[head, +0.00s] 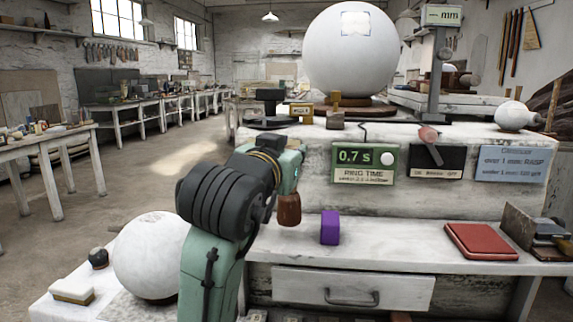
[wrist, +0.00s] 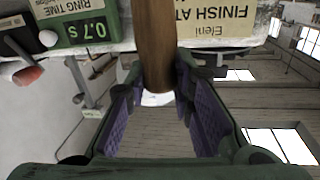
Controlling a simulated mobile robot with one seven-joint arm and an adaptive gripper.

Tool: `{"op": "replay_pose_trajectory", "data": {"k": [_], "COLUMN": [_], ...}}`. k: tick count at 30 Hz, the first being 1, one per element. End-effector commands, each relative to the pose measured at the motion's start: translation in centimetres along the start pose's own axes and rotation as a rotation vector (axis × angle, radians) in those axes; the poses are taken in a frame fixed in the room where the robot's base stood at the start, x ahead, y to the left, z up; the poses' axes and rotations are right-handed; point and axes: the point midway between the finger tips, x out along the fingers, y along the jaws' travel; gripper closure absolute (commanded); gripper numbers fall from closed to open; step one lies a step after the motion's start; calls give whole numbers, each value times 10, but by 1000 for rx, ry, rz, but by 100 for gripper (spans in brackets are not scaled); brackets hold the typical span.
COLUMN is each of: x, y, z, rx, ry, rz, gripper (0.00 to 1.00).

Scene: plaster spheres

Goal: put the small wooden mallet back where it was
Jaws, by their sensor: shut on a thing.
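The small wooden mallet (wrist: 156,45) is between the fingers of my gripper (wrist: 160,95) in the wrist view, as a brown wooden piece. In the head view, my gripper (head: 290,165) is in front of the raised bench's face, left of the 0.7 s ring-time sign. It is shut on the mallet, and a reddish-brown wooden part (head: 289,208) hangs below it, above the lower shelf. My arm and gripper hide the rest of the mallet. I cannot tell which spot was its earlier place.
A purple block (head: 330,228) stands on the lower shelf (head: 400,243), right of the mallet. A red book-like item (head: 481,241) lies further right. A large white sphere (head: 352,50) sits on the upper bench; another (head: 153,255) is at lower left. The shelf between block and red item is clear.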

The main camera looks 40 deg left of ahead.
Motion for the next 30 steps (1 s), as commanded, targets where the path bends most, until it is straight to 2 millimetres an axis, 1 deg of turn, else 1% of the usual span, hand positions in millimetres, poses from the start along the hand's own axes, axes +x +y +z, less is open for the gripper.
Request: {"op": "replay_pose_trajectory", "data": {"k": [1,3,6,8,12,15,23,26,27,30], "x": [7,14,18,19,19,20,19,20,20,20], "y": [-5,-10,-12,-12,-10,-8,-8,-7,-7,-7], "z": [0,1,3,9,29,36,37,41,41,40], "rx": [-1,-1,1,0,-1,0,1,0,0,0], "ry": [-1,1,1,0,0,1,2,2,1,1], "rz": [0,0,0,0,-1,1,1,2,2,2], "gripper": [100,100,100,100,100,100,100,100,77,70]}}
